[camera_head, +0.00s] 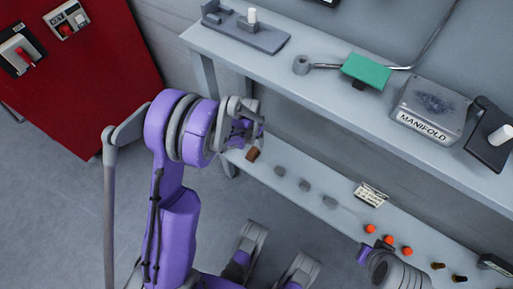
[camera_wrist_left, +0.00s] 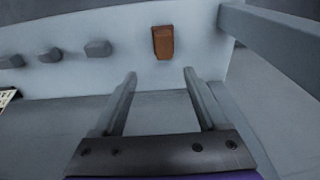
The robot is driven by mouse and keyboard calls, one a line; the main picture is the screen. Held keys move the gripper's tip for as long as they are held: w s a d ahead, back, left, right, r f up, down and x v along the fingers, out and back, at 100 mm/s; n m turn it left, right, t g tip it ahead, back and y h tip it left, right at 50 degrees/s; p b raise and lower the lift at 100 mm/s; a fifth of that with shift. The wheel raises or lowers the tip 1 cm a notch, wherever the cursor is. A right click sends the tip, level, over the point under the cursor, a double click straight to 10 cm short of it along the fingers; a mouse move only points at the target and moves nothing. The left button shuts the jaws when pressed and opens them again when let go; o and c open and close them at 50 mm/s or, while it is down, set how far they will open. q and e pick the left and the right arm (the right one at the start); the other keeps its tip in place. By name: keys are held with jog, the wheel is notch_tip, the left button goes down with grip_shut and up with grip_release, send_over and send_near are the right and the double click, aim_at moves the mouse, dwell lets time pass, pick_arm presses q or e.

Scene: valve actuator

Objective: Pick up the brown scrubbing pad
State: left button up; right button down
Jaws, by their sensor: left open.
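The brown scrubbing pad (camera_head: 253,154) is a small brown block on the lower shelf, near its left end. In the left wrist view the pad (camera_wrist_left: 163,42) lies beyond the fingertips, roughly centred between them and apart from them. My left gripper (camera_wrist_left: 160,73) is open and empty, its two fingers pointing towards the pad. In the head view this gripper (camera_head: 248,122) is near the shelf, just above the pad in the picture, partly hidden by its own wrist. Part of my right arm shows at the lower right; its jaws cannot be made out.
Several grey blocks (camera_wrist_left: 98,48) lie in a row beside the pad. Orange knobs (camera_head: 388,240) and a label card (camera_head: 371,194) are farther right on the lower shelf. The upper shelf (camera_head: 330,90) overhangs it. A table leg (camera_wrist_left: 275,35) stands right of the pad in the wrist view.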

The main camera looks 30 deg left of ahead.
pick_arm(q)
jog(key=b, duration=0.2)
send_over(253, 151)
jog(key=f, duration=0.6)
jog(key=shift+w+d+f, duration=0.2)
jog(key=shift+f, duration=0.1)
jog(key=f, duration=0.1)
jog(key=f+b, duration=0.1)
jog(key=f, duration=0.2)
jog(key=shift+s+a+f+b, duration=0.25)
jog(key=shift+a+f+b, duration=0.05)
jog(key=shift+f, duration=0.4)
grip_shut()
